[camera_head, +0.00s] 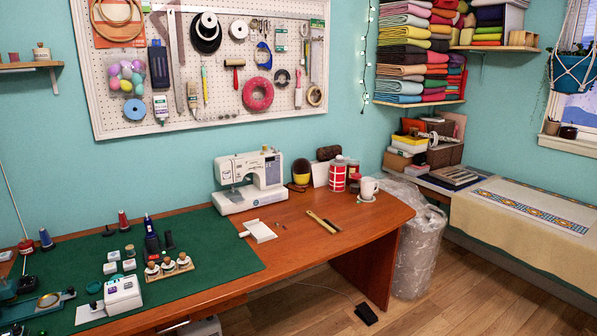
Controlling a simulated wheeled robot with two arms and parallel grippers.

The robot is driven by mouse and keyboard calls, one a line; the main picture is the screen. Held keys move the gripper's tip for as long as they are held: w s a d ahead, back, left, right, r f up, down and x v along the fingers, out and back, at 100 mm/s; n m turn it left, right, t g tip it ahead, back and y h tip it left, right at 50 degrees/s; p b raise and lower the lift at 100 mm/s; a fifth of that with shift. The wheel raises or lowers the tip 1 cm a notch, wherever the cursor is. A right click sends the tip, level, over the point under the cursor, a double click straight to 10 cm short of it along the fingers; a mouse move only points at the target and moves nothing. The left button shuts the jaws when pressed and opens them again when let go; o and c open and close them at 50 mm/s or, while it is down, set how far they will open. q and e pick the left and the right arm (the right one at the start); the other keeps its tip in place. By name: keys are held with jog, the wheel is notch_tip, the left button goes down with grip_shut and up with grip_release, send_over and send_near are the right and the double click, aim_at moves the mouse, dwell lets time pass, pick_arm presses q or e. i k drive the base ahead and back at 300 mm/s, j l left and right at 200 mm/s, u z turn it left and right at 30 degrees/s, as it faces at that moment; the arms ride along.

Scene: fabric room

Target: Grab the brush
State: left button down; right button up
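No gripper of mine shows in the head view. I cannot tell for certain which thing is the brush. A long, thin item (321,222) with a light wooden strip and a dark strip lies flat on the wooden table, right of the sewing machine; it may be the brush, but it is too small to tell. Nothing touches it from above.
The white sewing machine (250,182) stands behind a white tray-like piece (259,231). A white mug (368,188) and a red-and-white can (338,175) stand at the back right. A green mat (200,262) with several small items covers the left. Bare wood surrounds the thin item.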

aim_at(326, 224)
jog(key=i+l+u, duration=0.5)
jog(key=i+l, duration=0.45)
jog(key=i, duration=0.15)
